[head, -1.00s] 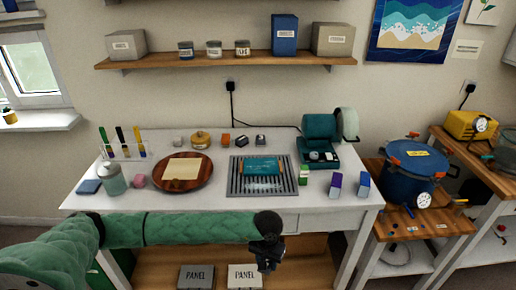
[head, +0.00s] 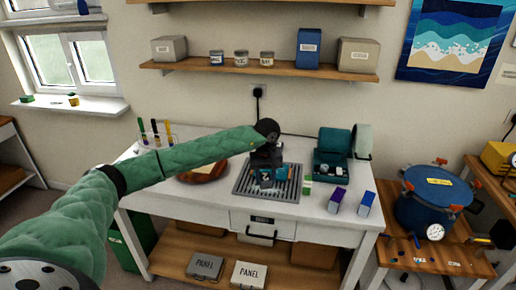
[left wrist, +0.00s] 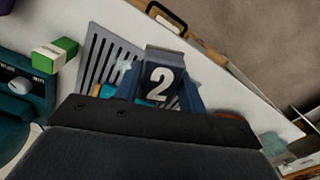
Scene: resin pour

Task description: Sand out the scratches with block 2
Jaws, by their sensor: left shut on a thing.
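Block 2 is a dark blue block (left wrist: 161,80) with a large white 2 in the left wrist view. My left gripper (head: 267,172) is shut on it, with a finger on each side. In the head view the gripper is over the slotted grey rack (head: 241,188) on the white bench. The teal piece on the rack is mostly hidden by the gripper and block; a bit of it (left wrist: 109,91) shows in the left wrist view. I cannot tell whether the block touches it, and no scratches can be made out. My right gripper is not in view.
My left arm covers much of the bench's left side and part of the round wooden board (head: 214,177). Small green (head: 308,187), purple (head: 338,200) and blue (head: 366,203) boxes stand right of the rack. A teal machine (head: 333,153) stands behind. A blue pot (head: 424,209) is farther right.

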